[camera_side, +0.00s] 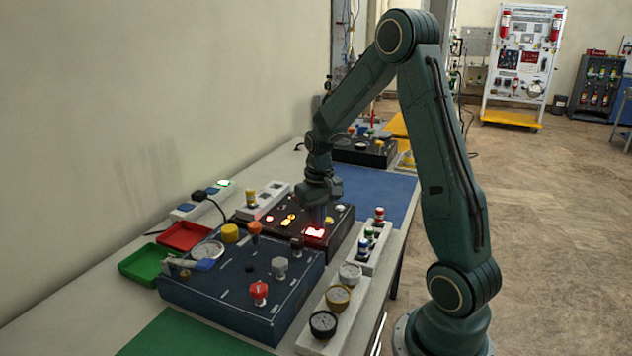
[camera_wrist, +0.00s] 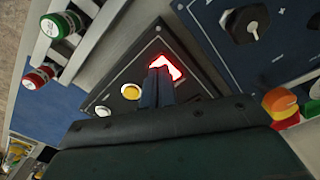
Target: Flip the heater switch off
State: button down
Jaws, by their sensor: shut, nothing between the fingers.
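A lit red rocker switch (camera_side: 315,232) sits on the dark control panel (camera_side: 345,213), near the panel's front corner. It also shows glowing in the wrist view (camera_wrist: 166,66), partly hidden behind my fingertips. My gripper (camera_side: 318,222) points down over this panel and is shut and empty. In the wrist view my closed fingers (camera_wrist: 158,75) reach the near side of the red switch; I cannot tell whether they touch it. No readable label shows which switch is the heater's. A round yellow lamp (camera_wrist: 131,91) is lit beside it on the same panel.
A blue panel box (camera_side: 240,285) with knobs stands in front. A white rack with coloured bottles (camera_side: 372,240) is to the right, and gauges (camera_side: 338,297) stand nearer. Red (camera_side: 185,236) and green (camera_side: 150,266) trays lie left. A blue mat (camera_side: 390,190) is behind.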

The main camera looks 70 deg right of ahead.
aim_at(318, 233)
jog(key=shift+f, duration=0.5)
dwell(0.4)
jog(key=shift+r, duration=3.55)
jog(key=shift+a, duration=0.1)
jog(key=s+a+r+n+t, duration=0.2)
jog(key=s+a+r+n, duration=0.15)
jog(key=a+r, duration=0.65)
jog(key=s+a+r+n+t, duration=0.1)
jog(key=s+a+n+t, duration=0.1)
jog(key=s+a, duration=0.8)
jog(key=shift+s+a+r+t, duration=0.2)
jog(key=shift+s+r+t, duration=0.1)
jog(key=shift+s+t, duration=0.45)
jog(key=shift+w+n, duration=0.15)
jog(key=shift+n, duration=0.1)
